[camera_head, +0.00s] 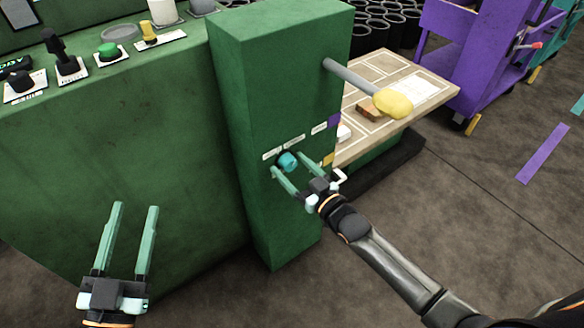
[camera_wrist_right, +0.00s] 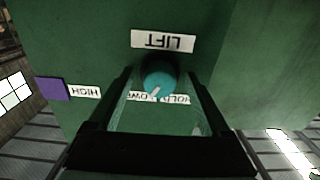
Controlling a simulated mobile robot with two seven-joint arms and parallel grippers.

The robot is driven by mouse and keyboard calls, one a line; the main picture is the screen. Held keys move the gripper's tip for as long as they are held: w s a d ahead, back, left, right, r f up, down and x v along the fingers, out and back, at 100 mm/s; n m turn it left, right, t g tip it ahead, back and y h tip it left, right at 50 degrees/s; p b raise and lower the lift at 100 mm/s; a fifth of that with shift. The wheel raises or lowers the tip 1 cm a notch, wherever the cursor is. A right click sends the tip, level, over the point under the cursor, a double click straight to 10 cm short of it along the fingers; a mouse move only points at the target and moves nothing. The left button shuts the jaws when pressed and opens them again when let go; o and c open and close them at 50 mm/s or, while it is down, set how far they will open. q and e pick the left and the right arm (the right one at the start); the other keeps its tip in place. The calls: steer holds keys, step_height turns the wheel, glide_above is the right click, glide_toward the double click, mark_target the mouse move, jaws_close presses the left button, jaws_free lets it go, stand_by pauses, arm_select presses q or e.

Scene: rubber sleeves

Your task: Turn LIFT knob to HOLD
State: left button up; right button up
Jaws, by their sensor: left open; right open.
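The teal LIFT knob (camera_head: 288,161) sits on the front of the green column (camera_head: 278,95). In the right wrist view the knob (camera_wrist_right: 159,82) has a pale pointer mark at its lower edge. The LIFT label (camera_wrist_right: 163,41) appears upside down, with a HIGH label (camera_wrist_right: 85,91), a partly covered label reading something like LOW (camera_wrist_right: 140,96), and a HOLD label (camera_wrist_right: 181,99). My right gripper (camera_head: 288,163) is open with its fingers on either side of the knob; I cannot tell whether they touch it. My left gripper (camera_head: 136,207) is open and empty at the lower left.
A yellow-ended lever (camera_head: 392,103) juts from the column above my right arm. A wooden table (camera_head: 425,75) stands behind. The control panel with a green button (camera_head: 108,49) is at upper left. A purple cart (camera_head: 455,60) is at upper right; floor is clear at lower right.

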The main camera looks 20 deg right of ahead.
jaws_close()
stand_by(0.8)
